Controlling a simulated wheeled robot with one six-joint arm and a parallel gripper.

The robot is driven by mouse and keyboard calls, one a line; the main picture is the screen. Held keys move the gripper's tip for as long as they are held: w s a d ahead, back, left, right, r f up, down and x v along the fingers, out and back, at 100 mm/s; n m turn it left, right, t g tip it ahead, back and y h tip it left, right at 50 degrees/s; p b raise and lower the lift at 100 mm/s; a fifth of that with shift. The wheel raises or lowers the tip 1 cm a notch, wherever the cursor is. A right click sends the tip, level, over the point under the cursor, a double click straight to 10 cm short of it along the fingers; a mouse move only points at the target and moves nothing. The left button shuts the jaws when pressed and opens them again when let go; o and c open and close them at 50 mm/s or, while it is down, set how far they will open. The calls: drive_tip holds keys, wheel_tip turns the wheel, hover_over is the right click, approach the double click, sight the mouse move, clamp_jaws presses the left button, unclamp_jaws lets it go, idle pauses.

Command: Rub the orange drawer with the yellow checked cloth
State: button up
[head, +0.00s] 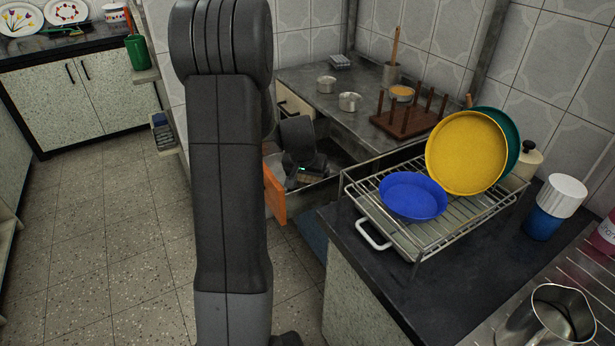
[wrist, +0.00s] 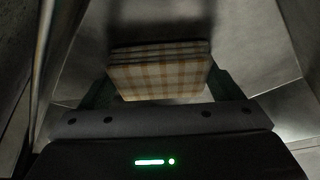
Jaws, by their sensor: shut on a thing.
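The orange drawer (head: 275,192) stands pulled out below the back counter, its orange front partly hidden behind my arm. My gripper (head: 303,172) is low over the drawer's open inside, behind the orange front. In the wrist view, the folded yellow checked cloth (wrist: 160,78), pale with orange-yellow lines, sits between the two fingers of my gripper (wrist: 162,88). The gripper is shut on it. The cloth is hidden in the head view. Grey surfaces lie beneath the cloth in the wrist view; I cannot tell whether it touches them.
A wire dish rack (head: 440,215) with a blue plate (head: 412,195) and a yellow plate (head: 466,152) stands on the dark counter at right. Steel tumblers (head: 349,102) and a wooden peg rack (head: 408,120) stand on the back counter. Open floor (head: 100,240) lies at left.

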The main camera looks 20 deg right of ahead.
drive_tip(key=r+p, duration=0.2)
drive_tip(key=r, duration=0.1)
drive_tip(key=shift+s+r, duration=0.3)
drive_tip(key=shift+s, duration=0.05)
drive_tip(key=shift+r+p, duration=1.45)
drive_tip(key=shift+r, duration=0.8)
